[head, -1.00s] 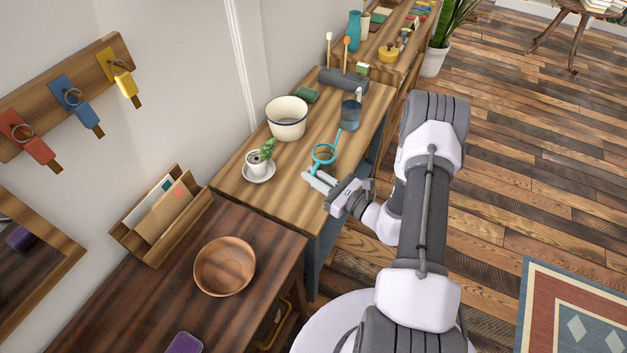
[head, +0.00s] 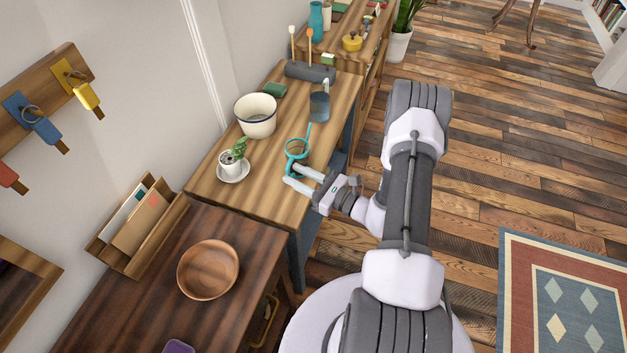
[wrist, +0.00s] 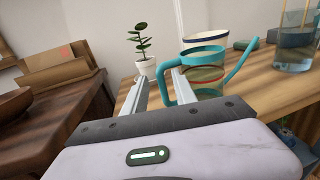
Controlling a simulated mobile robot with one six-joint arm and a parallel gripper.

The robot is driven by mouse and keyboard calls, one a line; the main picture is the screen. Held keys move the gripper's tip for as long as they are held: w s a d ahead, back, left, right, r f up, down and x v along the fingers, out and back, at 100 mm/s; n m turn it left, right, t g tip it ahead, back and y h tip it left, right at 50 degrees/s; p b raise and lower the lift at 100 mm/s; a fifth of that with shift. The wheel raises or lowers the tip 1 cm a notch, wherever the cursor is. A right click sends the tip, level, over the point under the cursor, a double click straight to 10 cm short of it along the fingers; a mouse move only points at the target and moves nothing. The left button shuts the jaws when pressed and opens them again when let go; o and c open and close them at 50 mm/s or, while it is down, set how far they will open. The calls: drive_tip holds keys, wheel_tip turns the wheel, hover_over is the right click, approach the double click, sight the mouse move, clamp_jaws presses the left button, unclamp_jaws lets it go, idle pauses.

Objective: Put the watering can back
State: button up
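The watering can (head: 297,151) is small, with a teal rim, a teal handle and a thin spout; its body looks see-through. It stands upright on the lighter wooden table (head: 262,190), near its front edge. My gripper (head: 291,174) is beside it on the handle side, low over the table. In the wrist view the can (wrist: 204,60) is just ahead, and its handle is at the gap between the two fingers of my gripper (wrist: 160,76). The fingers are apart, and I see no firm contact with the handle.
A potted plant (head: 231,162) on a saucer and a white pot (head: 256,116) stand close behind the can. A blue glass jar (head: 319,106) and a grey holder (head: 310,71) stand further along. A wooden bowl (head: 208,269) is on the darker table. Floor is open at right.

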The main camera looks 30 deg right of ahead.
drive_tip(key=p+v, duration=0.2)
drive_tip(key=v, duration=0.6)
drive_tip(key=s+a+r+n+g+y, duration=0.3)
drive_tip(key=a+r+n+g+y, duration=0.2)
drive_tip(key=a+r+n+g, duration=0.95)
drive_tip(key=s+a+r+n+t+h, duration=0.4)
drive_tip(key=s+r+n+h, duration=0.6)
drive_tip(key=r, duration=0.5)
drive_tip(key=shift+s+a+r+n+h, duration=0.35)
drive_tip(key=shift+s+n, duration=0.25)
drive_tip(key=shift+n, duration=0.35)
drive_tip(key=shift+d, duration=0.1)
